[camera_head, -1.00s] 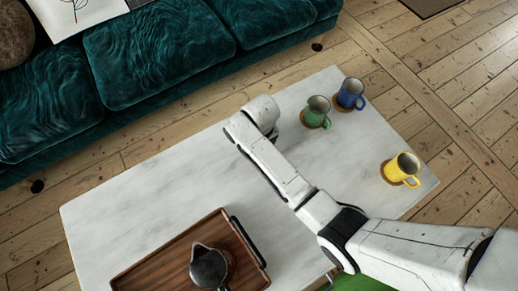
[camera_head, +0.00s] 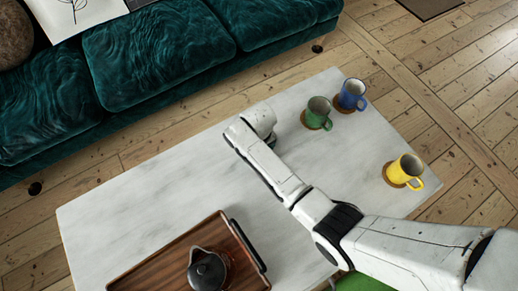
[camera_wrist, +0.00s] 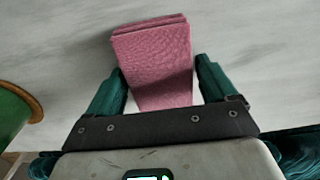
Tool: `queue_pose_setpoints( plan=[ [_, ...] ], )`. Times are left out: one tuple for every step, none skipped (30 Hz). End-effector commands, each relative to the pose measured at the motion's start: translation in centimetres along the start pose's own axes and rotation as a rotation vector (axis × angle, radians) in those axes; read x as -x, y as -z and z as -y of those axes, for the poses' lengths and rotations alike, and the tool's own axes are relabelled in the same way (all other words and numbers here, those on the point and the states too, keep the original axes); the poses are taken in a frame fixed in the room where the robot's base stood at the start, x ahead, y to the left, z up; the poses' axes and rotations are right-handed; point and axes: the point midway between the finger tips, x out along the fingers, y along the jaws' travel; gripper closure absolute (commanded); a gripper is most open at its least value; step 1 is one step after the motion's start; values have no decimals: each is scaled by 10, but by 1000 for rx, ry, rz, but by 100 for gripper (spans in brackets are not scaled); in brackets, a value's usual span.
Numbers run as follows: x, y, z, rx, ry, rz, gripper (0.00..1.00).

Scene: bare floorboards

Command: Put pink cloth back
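The pink cloth (camera_wrist: 155,50), a folded stack with layered edges, shows in the wrist view against the pale marble tabletop (camera_head: 170,170). My gripper (camera_wrist: 160,75) is over the cloth, with one finger on each side of it. A narrow gap shows between the cloth and the right finger, and the left finger is very close to the cloth's edge. The fingers look apart and not clamped. The cloth's near end is hidden behind the gripper body. In the head view, my arm hides the cloth and the fingertips.
A green mug (camera_head: 317,110) and a blue mug (camera_head: 351,94) stand on coasters right of my wrist. A yellow mug (camera_head: 402,170) is near the table's right edge. A wooden tray (camera_head: 150,272) with a dark pot (camera_head: 207,270) is front left. A teal sofa (camera_head: 160,50) stands behind.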

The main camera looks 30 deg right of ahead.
Motion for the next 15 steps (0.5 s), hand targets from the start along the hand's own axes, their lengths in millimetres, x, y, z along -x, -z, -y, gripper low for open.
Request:
queue_pose_setpoints(
  plan=[
    [0, 0, 0, 0, 0, 0, 10],
    [0, 0, 0, 0, 0, 0, 7],
    [0, 0, 0, 0, 0, 0, 3],
    [0, 0, 0, 0, 0, 0, 1],
    [0, 0, 0, 0, 0, 0, 1],
    [0, 0, 0, 0, 0, 0, 1],
    [0, 0, 0, 0, 0, 0, 1],
    [0, 0, 0, 0, 0, 0, 1],
    [0, 0, 0, 0, 0, 0, 1],
    [0, 0, 0, 0, 0, 0, 1],
    [1, 0, 0, 0, 0, 0, 1],
    [2, 0, 0, 0, 0, 0, 1],
    [4, 0, 0, 0, 0, 0, 1],
    [6, 0, 0, 0, 0, -1, 1],
    [11, 0, 0, 0, 0, -2, 1]
  ],
)
